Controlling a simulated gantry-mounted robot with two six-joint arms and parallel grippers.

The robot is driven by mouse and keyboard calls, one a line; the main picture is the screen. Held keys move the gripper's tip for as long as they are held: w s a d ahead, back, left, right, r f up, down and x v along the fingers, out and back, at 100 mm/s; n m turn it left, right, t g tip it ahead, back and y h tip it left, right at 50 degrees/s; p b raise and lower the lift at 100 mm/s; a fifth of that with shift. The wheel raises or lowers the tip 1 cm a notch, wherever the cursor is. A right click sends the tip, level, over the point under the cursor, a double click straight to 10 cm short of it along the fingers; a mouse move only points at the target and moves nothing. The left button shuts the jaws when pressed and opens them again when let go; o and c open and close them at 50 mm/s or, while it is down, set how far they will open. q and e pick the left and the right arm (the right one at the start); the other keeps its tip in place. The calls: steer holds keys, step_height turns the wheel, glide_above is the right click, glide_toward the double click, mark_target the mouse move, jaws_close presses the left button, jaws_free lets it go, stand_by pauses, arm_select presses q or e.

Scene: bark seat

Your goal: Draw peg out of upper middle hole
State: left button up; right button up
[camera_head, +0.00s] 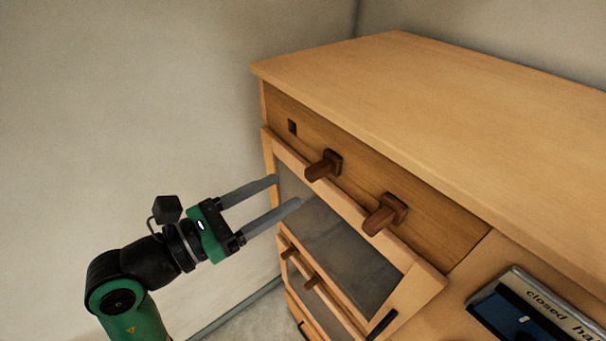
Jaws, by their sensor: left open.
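The upper row on the wooden cabinet's front has a small dark square hole (292,127) at the left, empty. A brown wooden peg (323,165) sticks out of the middle position, and a second brown peg (384,214) sticks out to its right. My left gripper (287,191) is open and empty, its two long grey fingers pointing right, below and left of the middle peg. It appears apart from both pegs. My right gripper is not in view.
The wooden cabinet (430,95) has a bare top. Below the pegs is a tilted framed dark panel (340,245) with a black handle (382,324). Smaller pegs (309,282) show lower down. The wall is on the left.

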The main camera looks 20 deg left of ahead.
mark_target(307, 177)
arm_select(q)
steer(key=x, duration=0.9)
steer(key=shift+w, duration=0.1)
jaws_close()
steer(key=v, duration=1)
stand_by(1.2)
steer(key=shift+a+f, duration=0.1)
stand_by(0.3)
